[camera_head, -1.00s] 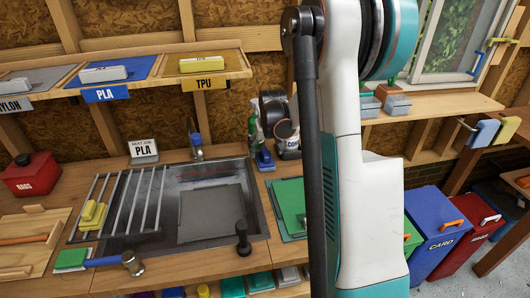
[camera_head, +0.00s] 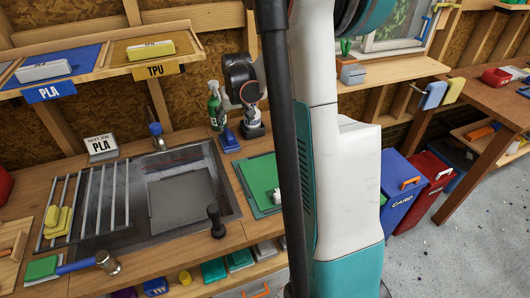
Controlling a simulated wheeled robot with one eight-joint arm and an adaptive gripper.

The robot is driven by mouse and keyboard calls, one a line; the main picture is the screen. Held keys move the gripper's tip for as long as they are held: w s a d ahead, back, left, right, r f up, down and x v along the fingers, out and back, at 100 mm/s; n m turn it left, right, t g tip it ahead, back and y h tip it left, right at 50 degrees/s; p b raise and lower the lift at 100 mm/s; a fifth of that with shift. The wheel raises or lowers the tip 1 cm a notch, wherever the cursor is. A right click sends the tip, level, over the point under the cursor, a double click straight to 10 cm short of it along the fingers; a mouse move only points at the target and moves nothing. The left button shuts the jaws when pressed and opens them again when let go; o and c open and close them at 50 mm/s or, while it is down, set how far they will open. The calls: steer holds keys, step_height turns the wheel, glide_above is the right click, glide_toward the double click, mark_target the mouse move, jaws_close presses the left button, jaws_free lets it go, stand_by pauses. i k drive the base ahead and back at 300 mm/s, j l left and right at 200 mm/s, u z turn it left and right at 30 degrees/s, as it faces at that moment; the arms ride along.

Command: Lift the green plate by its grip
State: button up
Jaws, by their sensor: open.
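The green plate (camera_head: 258,179) lies flat on the bench, right of the sink. A small white piece (camera_head: 274,196) shows at its right side; I cannot tell if this is its grip. My own arm hides what lies just right of the plate.
A metal sink (camera_head: 135,228) with a rack and a grey sheet (camera_head: 181,200) lies left of the plate. A dark upright knob (camera_head: 215,221) stands at its front edge. A green spray bottle (camera_head: 214,105) and blue tool (camera_head: 228,140) stand behind. Open floor (camera_head: 445,255) lies right.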

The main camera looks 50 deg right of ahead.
mark_target(261, 174)
steer(key=z, duration=1.2)
